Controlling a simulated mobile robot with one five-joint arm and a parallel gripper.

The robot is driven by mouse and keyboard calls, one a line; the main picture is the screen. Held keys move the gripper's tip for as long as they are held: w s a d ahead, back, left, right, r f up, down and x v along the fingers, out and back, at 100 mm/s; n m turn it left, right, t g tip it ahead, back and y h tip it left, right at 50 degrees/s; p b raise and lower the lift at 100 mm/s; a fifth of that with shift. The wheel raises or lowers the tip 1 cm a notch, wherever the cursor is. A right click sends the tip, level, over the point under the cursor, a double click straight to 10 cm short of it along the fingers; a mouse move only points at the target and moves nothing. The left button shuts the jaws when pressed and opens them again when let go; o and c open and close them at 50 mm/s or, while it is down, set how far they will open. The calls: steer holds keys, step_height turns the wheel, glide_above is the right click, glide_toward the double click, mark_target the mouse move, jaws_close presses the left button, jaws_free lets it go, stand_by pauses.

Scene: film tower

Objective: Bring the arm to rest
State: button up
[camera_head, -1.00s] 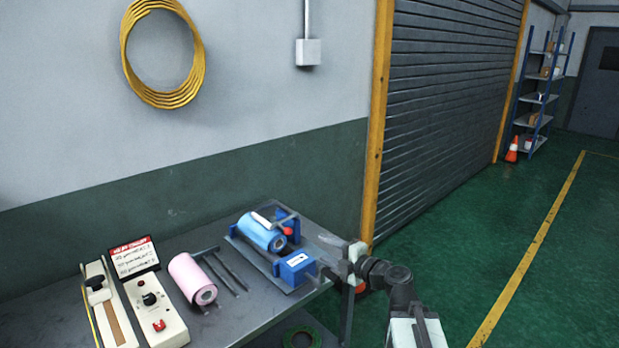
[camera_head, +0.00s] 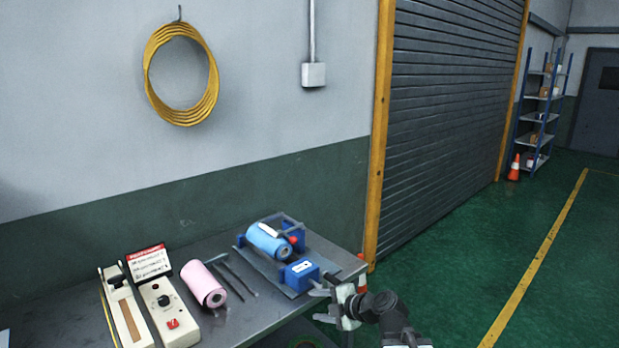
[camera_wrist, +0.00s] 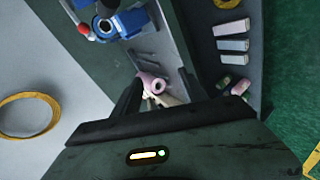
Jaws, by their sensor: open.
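My gripper (camera_head: 322,292) is at the right front corner of the table, beside the blue box, with its jaws open. I see nothing held between the jaws. In the wrist view the dark gripper body fills the lower middle, and the jaws (camera_wrist: 160,92) reach upward in the picture. My arm comes in from the lower right of the head view and is bent.
The grey table (camera_head: 235,318) carries a blue film device (camera_head: 301,274) with a blue roll (camera_head: 267,243), a pink roll (camera_head: 203,284), dark rods and a control box (camera_head: 166,308). Open green floor (camera_head: 480,235) lies right, before the shutter (camera_head: 445,110).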

steer(key=s+d+f+m+g+h, duration=0.4)
steer(key=s+d+f+m, duration=0.2)
steer(key=m, duration=0.6)
steer(key=s+d+f+m+g+h, duration=0.4)
steer(key=s+d+m, duration=0.4)
steer(key=m, duration=0.4)
steer(key=shift+f+h, duration=0.5)
steer(key=shift+f, duration=0.4)
